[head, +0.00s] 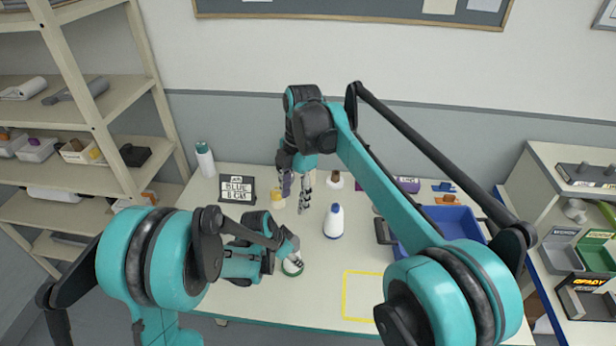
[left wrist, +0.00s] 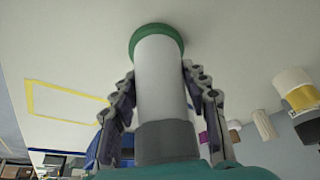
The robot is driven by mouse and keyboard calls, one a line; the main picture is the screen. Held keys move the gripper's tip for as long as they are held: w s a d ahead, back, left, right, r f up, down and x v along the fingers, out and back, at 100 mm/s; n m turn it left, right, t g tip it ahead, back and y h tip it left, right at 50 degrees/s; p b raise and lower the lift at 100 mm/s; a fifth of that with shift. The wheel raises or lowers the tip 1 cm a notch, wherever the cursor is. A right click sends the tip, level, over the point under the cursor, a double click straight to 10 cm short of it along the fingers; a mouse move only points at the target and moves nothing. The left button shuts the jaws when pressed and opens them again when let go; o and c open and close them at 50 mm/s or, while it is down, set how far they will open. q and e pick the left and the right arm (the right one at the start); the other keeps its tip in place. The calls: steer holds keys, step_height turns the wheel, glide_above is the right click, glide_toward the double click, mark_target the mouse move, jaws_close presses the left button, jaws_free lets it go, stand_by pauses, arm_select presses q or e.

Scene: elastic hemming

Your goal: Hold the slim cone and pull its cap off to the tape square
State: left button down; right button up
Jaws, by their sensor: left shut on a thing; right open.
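The slim cone (left wrist: 160,80) is white with a green base rim and a grey band at its upper end, which I take to be the cap. It stands on the table, which appears upside down in the left wrist view. My left gripper (left wrist: 160,105) is shut around its white body. In the head view, its green base (head: 292,271) shows below my left gripper (head: 291,258), with most of the cone hidden. My right gripper (head: 296,190) is open and empty, pointing down farther back above the table. The yellow tape square (head: 345,296) lies right of the cone, partly hidden by my right arm.
A white cone with a blue base (head: 334,223) stands between cone and tray. A blue tray (head: 460,222) is at right, and a sign (head: 237,188) and bottle (head: 205,161) at back left. A yellow-banded piece (head: 278,199) stands by my right gripper. The square's visible part is bare.

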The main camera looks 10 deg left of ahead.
arm_select(q)
steer(key=c, duration=0.7)
jaws_free()
steer(key=shift+r, duration=0.1)
steer(key=v, duration=0.6)
steer(key=w+d+v, duration=0.1)
steer(key=v, duration=0.5)
steer(key=w+d+r+v, duration=0.1)
steer(key=v, duration=0.6)
steer(key=shift+a+r, duration=0.1)
steer(key=shift+r, duration=0.05)
